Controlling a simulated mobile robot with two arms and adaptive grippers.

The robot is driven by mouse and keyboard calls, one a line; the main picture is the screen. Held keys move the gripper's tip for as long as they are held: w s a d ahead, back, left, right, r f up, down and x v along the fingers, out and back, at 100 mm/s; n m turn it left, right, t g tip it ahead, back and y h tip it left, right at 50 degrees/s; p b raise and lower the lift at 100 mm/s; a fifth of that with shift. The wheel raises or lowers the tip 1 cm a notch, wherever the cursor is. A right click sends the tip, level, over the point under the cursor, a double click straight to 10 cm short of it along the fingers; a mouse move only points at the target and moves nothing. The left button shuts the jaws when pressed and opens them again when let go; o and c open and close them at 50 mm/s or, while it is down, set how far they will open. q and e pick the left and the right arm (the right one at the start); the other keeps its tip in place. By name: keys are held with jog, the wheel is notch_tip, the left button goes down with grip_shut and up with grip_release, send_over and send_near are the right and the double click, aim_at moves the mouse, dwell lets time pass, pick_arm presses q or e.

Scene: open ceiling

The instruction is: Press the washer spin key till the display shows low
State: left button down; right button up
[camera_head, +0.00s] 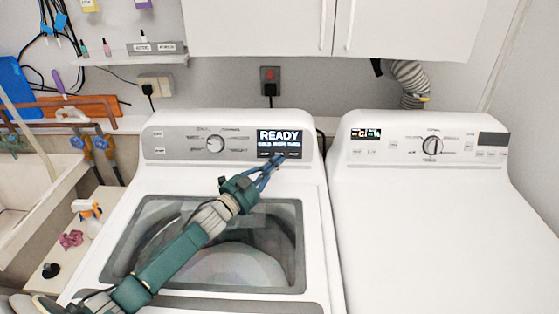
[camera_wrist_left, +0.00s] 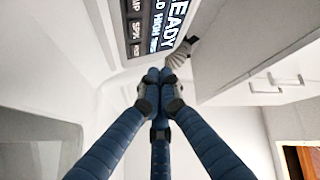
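In the left wrist view the display (camera_wrist_left: 168,25) shows part of READY and HIGH. A row of dark keys lies below it; the spin key (camera_wrist_left: 136,28) shows there. My left gripper (camera_head: 281,158) reaches over the lid, fingertips together just below the display. The wrist view shows the fingers (camera_wrist_left: 162,76) closed and empty; contact with a key is unclear.
A white dryer (camera_head: 430,210) with its own knob and small display stands to the right. White cabinets (camera_head: 330,28) hang above. A sink (camera_head: 35,190), pipes, a spray bottle (camera_head: 88,215) and a pink cloth (camera_head: 70,239) are at the left.

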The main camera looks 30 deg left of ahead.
pick_arm(q)
jog(key=w+b, duration=0.1)
jog(key=w+a+f+b, duration=0.1)
jog(key=w+a+b, duration=0.1)
jog(key=w, duration=0.1)
jog(key=shift+w+f, duration=0.1)
jog(key=shift+f, duration=0.25)
dwell(0.7)
dwell(0.5)
jog(key=shift+w+a+f+b, duration=0.1)
jog(key=shift+w+a+b, duration=0.1)
jog(key=shift+w+b, duration=0.25)
jog(key=shift+w+a+f+b, duration=0.1)
jog(key=shift+b, duration=0.25)
dwell(0.3)
dwell(0.4)
jog(key=shift+s+d+r+p, duration=0.25)
jog(key=shift+s+p, duration=0.15)
jog(key=shift+p, duration=0.2)
jog(key=shift+s, duration=0.2)
